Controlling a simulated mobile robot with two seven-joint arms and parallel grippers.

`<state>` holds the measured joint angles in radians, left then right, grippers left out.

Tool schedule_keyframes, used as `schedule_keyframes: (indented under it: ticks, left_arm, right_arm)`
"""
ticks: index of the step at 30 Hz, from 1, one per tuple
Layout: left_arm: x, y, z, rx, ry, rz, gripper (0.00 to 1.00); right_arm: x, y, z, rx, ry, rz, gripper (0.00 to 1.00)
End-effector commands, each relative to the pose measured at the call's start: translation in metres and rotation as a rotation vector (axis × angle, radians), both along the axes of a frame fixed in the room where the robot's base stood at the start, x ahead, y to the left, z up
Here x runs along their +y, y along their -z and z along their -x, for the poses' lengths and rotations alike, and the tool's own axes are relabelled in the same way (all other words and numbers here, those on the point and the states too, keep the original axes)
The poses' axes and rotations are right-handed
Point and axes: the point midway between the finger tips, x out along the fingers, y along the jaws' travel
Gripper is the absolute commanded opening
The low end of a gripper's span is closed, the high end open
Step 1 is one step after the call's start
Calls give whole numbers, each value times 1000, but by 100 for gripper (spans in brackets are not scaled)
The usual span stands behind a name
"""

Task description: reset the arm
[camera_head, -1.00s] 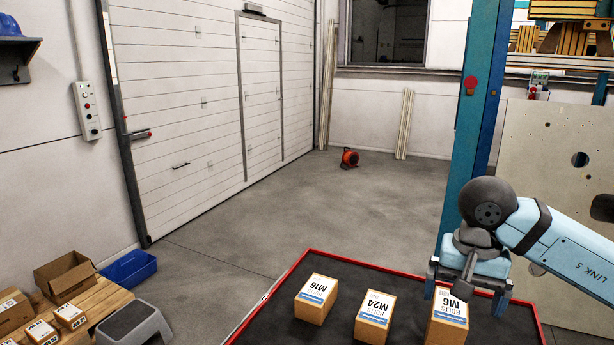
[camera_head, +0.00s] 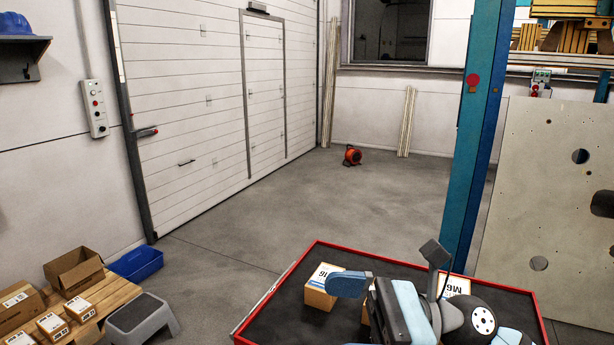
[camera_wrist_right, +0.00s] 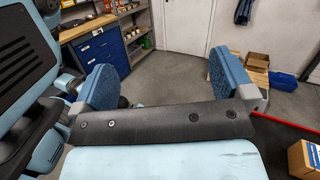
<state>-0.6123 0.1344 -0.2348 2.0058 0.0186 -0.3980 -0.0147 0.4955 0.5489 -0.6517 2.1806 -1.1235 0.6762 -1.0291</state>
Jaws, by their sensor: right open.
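My right gripper (camera_head: 350,285) reaches over the black tray (camera_head: 276,318) in the head view, pointing left. One blue finger shows there, in front of part of the M16 box (camera_head: 318,298). In the right wrist view both blue fingers of the right gripper (camera_wrist_right: 167,80) are wide apart with nothing between them. My right arm and wrist hide most of the middle box and the lower part of the M6 box (camera_head: 456,284). My left gripper is not in view.
The tray has a red rim (camera_head: 318,243). At the left are a wooden pallet (camera_head: 112,293) with cartons, a blue bin (camera_head: 136,264) and a grey step stool (camera_head: 142,318). A teal column (camera_head: 473,140) stands at the right.

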Motion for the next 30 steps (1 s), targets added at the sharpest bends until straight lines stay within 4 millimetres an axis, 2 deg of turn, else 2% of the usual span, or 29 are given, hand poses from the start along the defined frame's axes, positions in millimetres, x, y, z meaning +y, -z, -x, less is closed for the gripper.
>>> schedule_keyframes:
  ticks: [2,4,6,8,11,14,15,18,22,23,30]
  left_arm:
    - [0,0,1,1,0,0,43]
    - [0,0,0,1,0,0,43]
    - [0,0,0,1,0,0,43]
    - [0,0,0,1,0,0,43]
    - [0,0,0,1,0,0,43]
    - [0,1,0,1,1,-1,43]
    - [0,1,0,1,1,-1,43]
    - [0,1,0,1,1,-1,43]
    - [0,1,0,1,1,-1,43]
    - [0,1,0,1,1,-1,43]
    - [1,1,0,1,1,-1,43]
  right_arm:
    - [-9,-13,-8,263,86,-223,100]
    - [-27,-19,-21,505,165,-416,100]
    - [-50,-14,-36,753,242,-606,100]
    - [-73,1,-48,969,311,-767,100]
    - [-114,42,-60,1324,431,-1035,100]
    - [-151,100,-55,1670,566,-1304,100]
    - [-165,127,-48,1803,624,-1414,100]
    - [-189,188,-16,2087,783,-1661,100]
    - [-204,239,26,2311,953,-1883,100]
    - [-206,247,35,-2277,-956,1864,100]
    - [-213,291,97,-1953,-946,1658,100]
